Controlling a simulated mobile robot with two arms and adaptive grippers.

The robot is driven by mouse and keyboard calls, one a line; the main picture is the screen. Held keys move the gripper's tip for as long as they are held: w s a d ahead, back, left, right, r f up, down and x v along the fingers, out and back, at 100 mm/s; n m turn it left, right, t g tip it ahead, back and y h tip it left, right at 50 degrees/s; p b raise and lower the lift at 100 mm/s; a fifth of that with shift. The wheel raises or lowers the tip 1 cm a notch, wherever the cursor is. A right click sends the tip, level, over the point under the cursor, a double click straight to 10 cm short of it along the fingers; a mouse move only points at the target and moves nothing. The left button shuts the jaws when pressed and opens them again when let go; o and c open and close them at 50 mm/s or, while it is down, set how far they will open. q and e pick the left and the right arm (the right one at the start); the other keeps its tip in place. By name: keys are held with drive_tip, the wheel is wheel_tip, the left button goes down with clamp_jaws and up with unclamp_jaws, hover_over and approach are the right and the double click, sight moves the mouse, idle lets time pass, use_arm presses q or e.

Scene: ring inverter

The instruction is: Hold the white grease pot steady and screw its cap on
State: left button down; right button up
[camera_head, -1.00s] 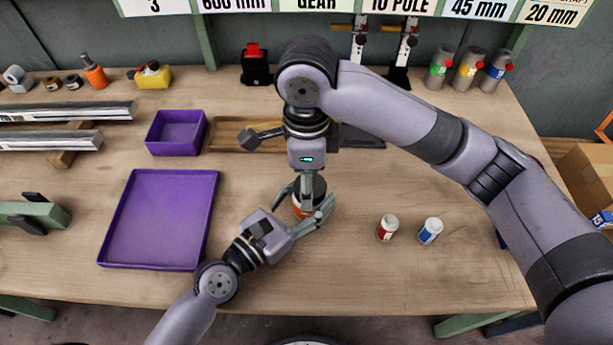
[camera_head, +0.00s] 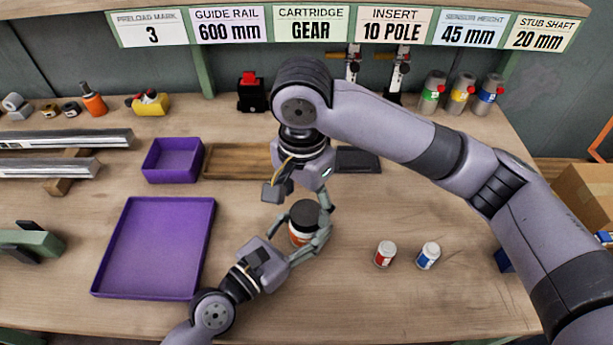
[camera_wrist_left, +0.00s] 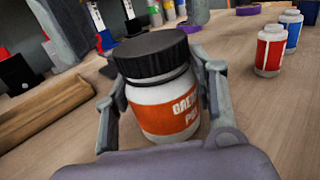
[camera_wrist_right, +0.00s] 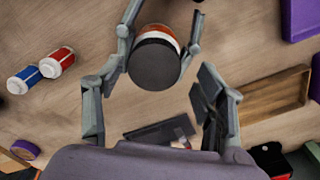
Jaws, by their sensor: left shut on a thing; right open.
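The white grease pot (camera_wrist_left: 170,105) with an orange label stands upright on the bench. Its black cap (camera_wrist_left: 152,52) sits on the pot's mouth; how far it is threaded cannot be told. In the head view the cap (camera_head: 304,213) shows between the two grippers. My left gripper (camera_wrist_left: 165,100) is shut on the pot body, one finger on each side below the cap. My right gripper (camera_wrist_right: 157,80) is open above the pot, its fingers apart on either side of the cap (camera_wrist_right: 154,64) and not touching it as far as I see.
A red bottle (camera_head: 385,253) and a blue bottle (camera_head: 428,255) stand to the right. A purple tray (camera_head: 204,290) and a purple bin (camera_head: 146,165) are at the left. A wooden tray (camera_head: 240,162) lies behind the pot. The bench front between pot and bottles is clear.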

drive_tip(key=n, duration=0.6)
drive_tip(key=shift+r, duration=0.4)
drive_tip(key=n, duration=0.4)
drive_tip(key=shift+r, duration=0.25)
drive_tip(key=n, duration=0.4)
drive_tip(key=shift+r, duration=0.3)
drive_tip(key=n, duration=0.5)
drive_tip(key=shift+d+r+n, duration=0.1)
drive_tip(key=shift+r+n, duration=0.2)
drive_tip(key=shift+r, duration=0.05)
drive_tip(key=n, duration=0.4)
drive_tip(key=shift+r, duration=0.3)
drive_tip(key=n, duration=0.3)
drive_tip(key=shift+r+n, duration=0.2)
drive_tip(key=shift+n, duration=0.2)
drive_tip(key=n, duration=0.3)
drive_tip(key=shift+r+n, duration=0.25)
drive_tip(key=shift+n, duration=0.15)
drive_tip(key=n, duration=0.5)
drive_tip(key=shift+d+r+n, duration=0.1)
drive_tip(key=shift+r+n, duration=0.3)
drive_tip(key=n, duration=0.5)
drive_tip(key=shift+r+n, duration=0.3)
drive_tip(key=shift+r, duration=0.1)
drive_tip(key=n, duration=0.5)
drive_tip(key=shift+s+d+r+n, duration=0.1)
drive_tip(key=shift+r+n, duration=0.25)
drive_tip(key=shift+n, duration=0.05)
drive_tip(key=shift+f, duration=0.1)
drive_tip(key=shift+f, duration=3.95)
